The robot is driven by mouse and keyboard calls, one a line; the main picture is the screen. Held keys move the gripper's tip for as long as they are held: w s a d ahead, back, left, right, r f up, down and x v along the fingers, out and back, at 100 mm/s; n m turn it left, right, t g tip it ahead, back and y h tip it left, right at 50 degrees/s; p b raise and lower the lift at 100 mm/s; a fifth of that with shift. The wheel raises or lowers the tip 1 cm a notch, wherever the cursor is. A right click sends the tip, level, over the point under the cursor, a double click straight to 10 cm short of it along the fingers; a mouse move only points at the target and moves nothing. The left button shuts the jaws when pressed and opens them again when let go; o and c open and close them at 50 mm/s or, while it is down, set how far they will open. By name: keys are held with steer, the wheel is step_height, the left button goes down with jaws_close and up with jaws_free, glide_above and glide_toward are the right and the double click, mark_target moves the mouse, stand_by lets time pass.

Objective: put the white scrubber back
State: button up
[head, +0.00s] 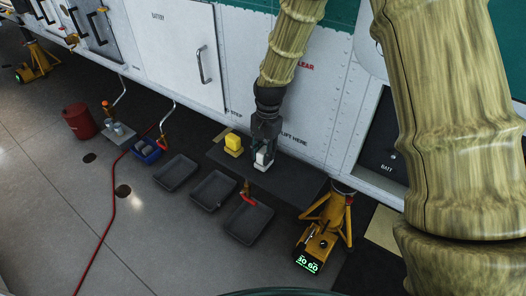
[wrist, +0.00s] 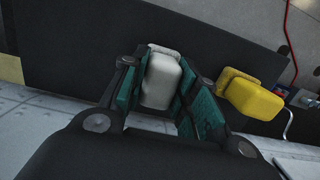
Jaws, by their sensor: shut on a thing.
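The white scrubber (wrist: 162,80) is a pale block between the teal pads of my gripper (wrist: 158,92) in the wrist view. In the head view the white scrubber (head: 262,159) shows at the end of my gripper (head: 264,150), over the dark shelf (head: 298,180) beside the helicopter's side. My gripper is shut on it. I cannot tell whether its underside touches the shelf. A yellow scrubber (head: 233,142) stands on the shelf just left of my gripper; it is also in the wrist view (wrist: 252,98), on the right.
Several dark trays (head: 213,190) lie on the floor before the shelf. A blue bin (head: 145,150), a red bucket (head: 79,121) and a red hose (head: 112,205) are further left. A yellow jack (head: 322,232) stands at the shelf's right end. The helicopter's side (head: 180,50) rises close behind.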

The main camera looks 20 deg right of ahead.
steer(key=o, duration=1.1)
steer(key=shift+c, duration=0.2)
step_height(320, 180, up, 12)
steer(key=d, duration=0.1)
steer(key=shift+w+b, duration=0.3)
steer(key=shift+w, duration=0.1)
